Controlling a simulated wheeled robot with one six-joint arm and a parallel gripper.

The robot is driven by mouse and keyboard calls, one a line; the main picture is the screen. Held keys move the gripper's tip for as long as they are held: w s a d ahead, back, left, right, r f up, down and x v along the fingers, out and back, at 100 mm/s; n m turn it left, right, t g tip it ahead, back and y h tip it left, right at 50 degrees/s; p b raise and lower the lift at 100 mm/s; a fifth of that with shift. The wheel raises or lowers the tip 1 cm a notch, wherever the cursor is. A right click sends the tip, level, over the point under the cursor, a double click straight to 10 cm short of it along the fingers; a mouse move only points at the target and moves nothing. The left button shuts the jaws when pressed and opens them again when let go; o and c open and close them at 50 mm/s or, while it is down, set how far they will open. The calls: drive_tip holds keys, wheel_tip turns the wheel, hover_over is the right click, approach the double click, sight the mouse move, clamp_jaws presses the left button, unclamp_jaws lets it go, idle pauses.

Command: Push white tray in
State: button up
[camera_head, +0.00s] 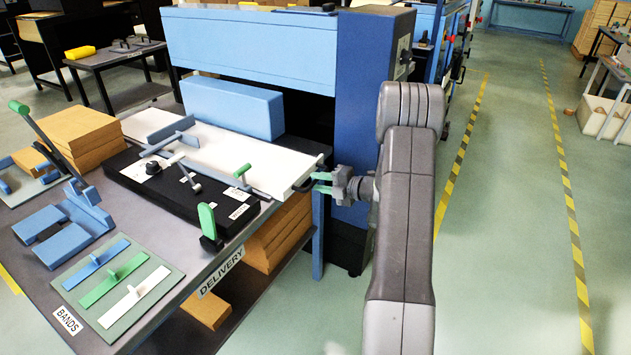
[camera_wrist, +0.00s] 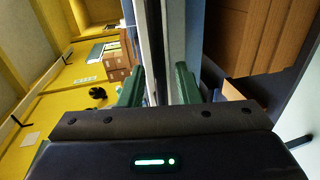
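In the wrist view the two green fingers of my gripper (camera_wrist: 158,85) stand apart, on either side of pale upright strips that look like the tray's end. I see no clear grip on the handle, and cannot tell whether the fingers touch it.
A blue machine (camera_head: 250,45) with a blue block (camera_head: 232,108) stands behind the tray. The black unit (camera_head: 165,188) carries levers and a green-tipped post (camera_head: 208,221). Cardboard stacks (camera_head: 280,235) sit below the table.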

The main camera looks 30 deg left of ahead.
drive_tip(key=shift+x, duration=1)
clamp_jaws()
drive_tip(key=shift+w+a+r+b, duration=0.1)
drive_tip(key=shift+a+b, duration=0.4)
drive_tip(key=shift+b, duration=0.5)
